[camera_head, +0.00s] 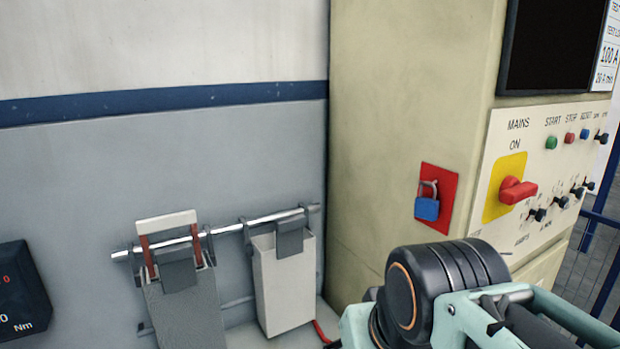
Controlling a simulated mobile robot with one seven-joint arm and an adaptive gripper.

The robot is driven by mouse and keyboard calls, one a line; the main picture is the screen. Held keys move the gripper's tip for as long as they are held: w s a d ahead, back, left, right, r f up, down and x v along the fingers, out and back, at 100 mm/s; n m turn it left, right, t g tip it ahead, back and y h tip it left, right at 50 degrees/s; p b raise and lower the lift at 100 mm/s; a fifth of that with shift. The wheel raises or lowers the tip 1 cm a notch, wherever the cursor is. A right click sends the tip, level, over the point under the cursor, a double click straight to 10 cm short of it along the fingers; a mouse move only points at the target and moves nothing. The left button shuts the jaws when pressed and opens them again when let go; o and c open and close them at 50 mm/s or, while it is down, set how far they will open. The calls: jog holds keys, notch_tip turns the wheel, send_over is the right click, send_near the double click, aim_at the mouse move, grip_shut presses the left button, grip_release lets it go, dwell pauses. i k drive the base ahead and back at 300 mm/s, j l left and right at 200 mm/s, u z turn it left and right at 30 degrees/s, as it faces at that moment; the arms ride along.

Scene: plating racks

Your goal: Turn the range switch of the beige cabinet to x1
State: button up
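The beige cabinet (385,110) fills the right half of the head view. Its sloping front panel (505,150) carries a red MAINS handle (517,190) on a yellow plate, at ON. Several small black switches sit on the panel's lower right, among them a front one (537,214) and one beside it (561,202). Another black switch (601,137) is at the upper right. Their labels are too small to read, so I cannot tell which is the range switch or where it points. My gripper is not in view; part of my arm covers the lower right.
A blue padlock (427,208) hangs on a red plate on the cabinet side. At left a metal rail (228,229) holds grey and white holders. A dark Nm display (20,292) is at the left edge. A blue frame (603,220) stands right of the cabinet.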

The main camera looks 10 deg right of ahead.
aim_at(579, 192)
jog(key=z, duration=1.5)
